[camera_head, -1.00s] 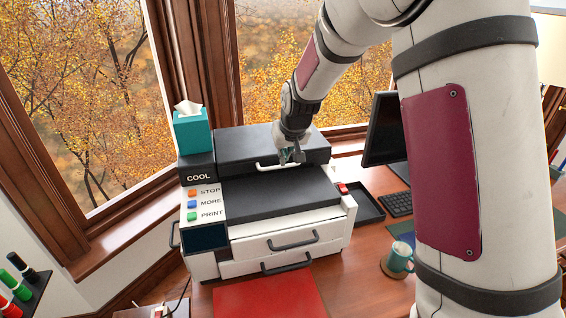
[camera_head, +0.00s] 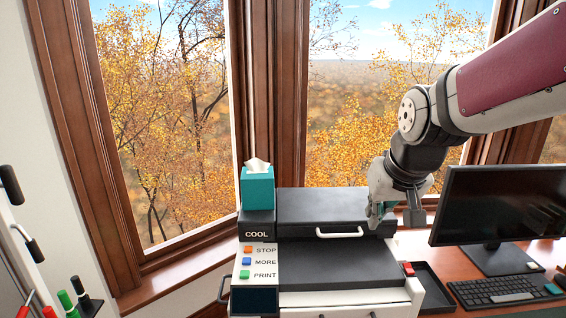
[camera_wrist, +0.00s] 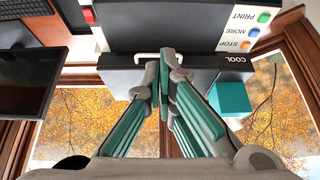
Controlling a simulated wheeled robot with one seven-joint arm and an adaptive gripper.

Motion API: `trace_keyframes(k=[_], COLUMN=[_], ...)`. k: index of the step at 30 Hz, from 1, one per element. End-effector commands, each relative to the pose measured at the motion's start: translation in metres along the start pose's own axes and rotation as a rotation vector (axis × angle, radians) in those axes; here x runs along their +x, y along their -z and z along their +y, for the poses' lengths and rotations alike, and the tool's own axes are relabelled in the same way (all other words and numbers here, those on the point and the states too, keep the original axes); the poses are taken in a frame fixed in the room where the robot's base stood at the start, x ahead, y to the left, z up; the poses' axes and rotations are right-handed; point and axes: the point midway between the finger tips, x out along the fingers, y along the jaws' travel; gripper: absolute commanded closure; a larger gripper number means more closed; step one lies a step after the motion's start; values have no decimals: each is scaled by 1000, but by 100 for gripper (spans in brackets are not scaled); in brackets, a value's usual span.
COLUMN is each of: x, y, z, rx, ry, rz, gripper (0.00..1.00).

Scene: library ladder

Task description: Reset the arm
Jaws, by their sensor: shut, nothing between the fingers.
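My gripper (camera_head: 378,217) hangs in front of the printer's lid, to the right of its white handle (camera_head: 341,232) in the head view. In the wrist view my gripper (camera_wrist: 163,62) has its teal-padded fingers together at the tips, with nothing between them. The white and black printer (camera_head: 330,262) shows its COOL label and its STOP, MORE and PRINT buttons. The white handle (camera_wrist: 140,57) also shows in the wrist view, close to the fingertips. I cannot tell whether they touch.
A teal tissue box (camera_head: 257,188) stands on the printer's left part. A monitor (camera_head: 500,207), a keyboard (camera_head: 507,290) and a black tray (camera_head: 430,287) are on the desk to the right. A red button (camera_head: 408,269) sits at the printer's right edge. Windows stand behind.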

Motion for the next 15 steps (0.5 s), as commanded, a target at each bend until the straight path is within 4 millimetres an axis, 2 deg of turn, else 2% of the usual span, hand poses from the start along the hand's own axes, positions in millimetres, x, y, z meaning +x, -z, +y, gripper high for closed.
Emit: trace_keyframes(k=[1, 6, 10, 15], x=[-19, -63, -88, -106], y=[-14, -65, -106, -149], z=[0, 0, 1, 1], rx=[0, -1, -1, -1], ry=[0, -2, -5, -8], rz=[6, 2, -2, -8], gripper=[100, 100, 100, 100])
